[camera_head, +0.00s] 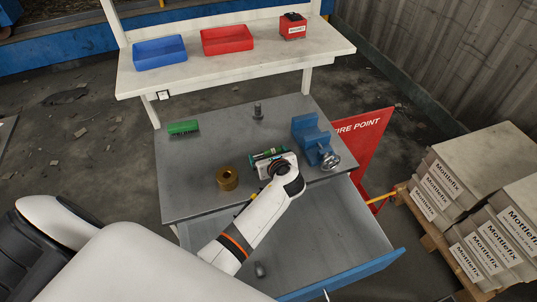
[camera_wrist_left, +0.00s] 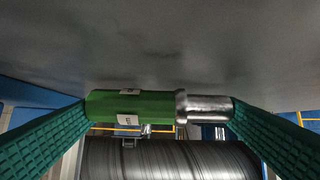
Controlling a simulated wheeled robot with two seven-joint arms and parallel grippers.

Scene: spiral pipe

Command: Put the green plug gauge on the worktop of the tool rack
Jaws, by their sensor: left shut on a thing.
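The green plug gauge (camera_wrist_left: 130,105) has a green handle and a bare metal end. In the left wrist view it lies across the gap between the two green ribbed finger pads of my left gripper (camera_wrist_left: 160,107). In the head view my left gripper (camera_head: 268,155) is over the grey worktop (camera_head: 215,190), and the green of the gauge shows at its fingertips. The gripper is shut on the gauge. I cannot tell whether the gauge touches the worktop. My right gripper is not in view.
On the worktop are a green brush-like block (camera_head: 183,127), a brass ring (camera_head: 227,178), a small dark metal piece (camera_head: 258,111) and a blue vise (camera_head: 312,138). An open drawer (camera_head: 330,235) juts out in front. A white bench (camera_head: 230,65) stands behind.

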